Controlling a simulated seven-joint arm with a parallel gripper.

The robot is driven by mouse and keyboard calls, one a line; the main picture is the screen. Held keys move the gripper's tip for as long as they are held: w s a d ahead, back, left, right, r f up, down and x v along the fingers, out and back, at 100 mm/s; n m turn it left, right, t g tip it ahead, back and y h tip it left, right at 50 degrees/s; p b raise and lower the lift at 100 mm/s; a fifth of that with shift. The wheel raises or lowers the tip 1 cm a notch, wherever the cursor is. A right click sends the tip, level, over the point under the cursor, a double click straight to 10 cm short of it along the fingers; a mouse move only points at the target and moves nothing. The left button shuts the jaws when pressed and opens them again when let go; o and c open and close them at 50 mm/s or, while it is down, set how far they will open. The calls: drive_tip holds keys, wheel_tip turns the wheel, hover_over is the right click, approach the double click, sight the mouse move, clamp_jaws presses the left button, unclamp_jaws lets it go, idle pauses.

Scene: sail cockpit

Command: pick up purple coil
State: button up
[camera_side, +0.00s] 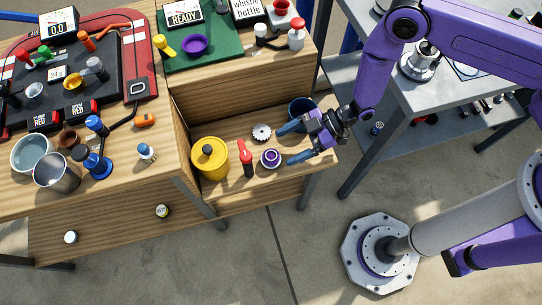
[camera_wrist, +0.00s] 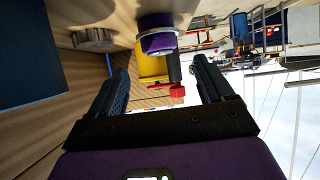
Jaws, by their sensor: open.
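The purple coil (camera_side: 270,158), a small round purple piece with a white rim, stands on the low wooden shelf (camera_side: 225,118). In the wrist view the coil (camera_wrist: 157,42) shows near the top centre, beyond the fingertips. My gripper (camera_side: 285,145) is open, with its dark blue fingers spread and pointing left, just right of the coil. In the wrist view my gripper (camera_wrist: 160,66) has nothing between its fingers. I cannot tell from these views whether a finger touches the coil.
A dark blue cup (camera_side: 302,108) stands beside my upper finger. The wooden step (camera_side: 240,75) rises behind the shelf.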

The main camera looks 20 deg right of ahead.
sight(272, 155)
drive_tip(key=shift+x, duration=3.2)
drive_tip(key=shift+f, duration=0.1)
drive_tip(key=c, duration=1.2)
